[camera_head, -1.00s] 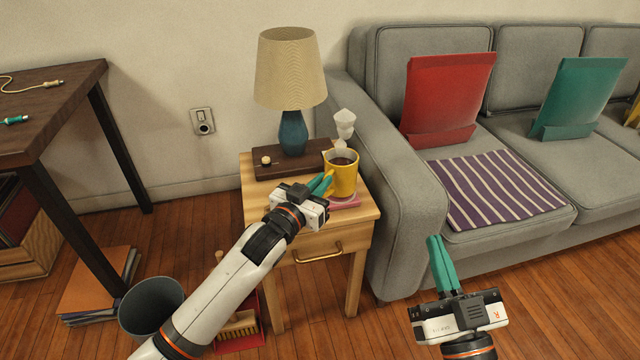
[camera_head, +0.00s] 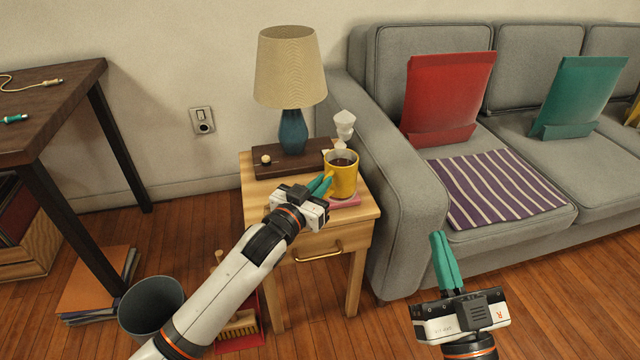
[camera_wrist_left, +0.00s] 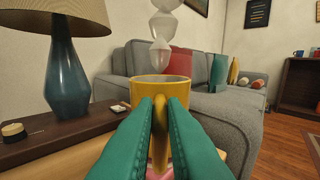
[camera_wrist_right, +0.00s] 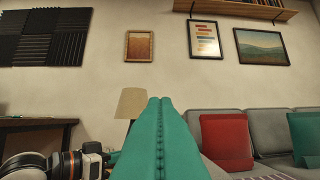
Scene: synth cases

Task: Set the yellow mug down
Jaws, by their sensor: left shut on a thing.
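The yellow mug (camera_head: 344,180) is upright with dark liquid inside. It is at the front right of the wooden nightstand (camera_head: 262,207), at a flat pink item (camera_head: 347,201). I cannot tell whether its base touches that item. My left gripper (camera_head: 325,181) is shut on the mug's handle, on the mug's near left side. In the left wrist view the green fingers (camera_wrist_left: 158,105) close around the handle of the mug (camera_wrist_left: 148,93). My right gripper (camera_head: 438,237) is shut and empty, in front of the sofa; its fingers (camera_wrist_right: 160,102) lie together in the right wrist view.
A lamp (camera_head: 292,130) stands on a dark wooden box (camera_head: 269,171) behind the mug. The grey sofa's arm (camera_head: 402,215) is close on the right. A bin (camera_head: 151,306) stands on the floor at left.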

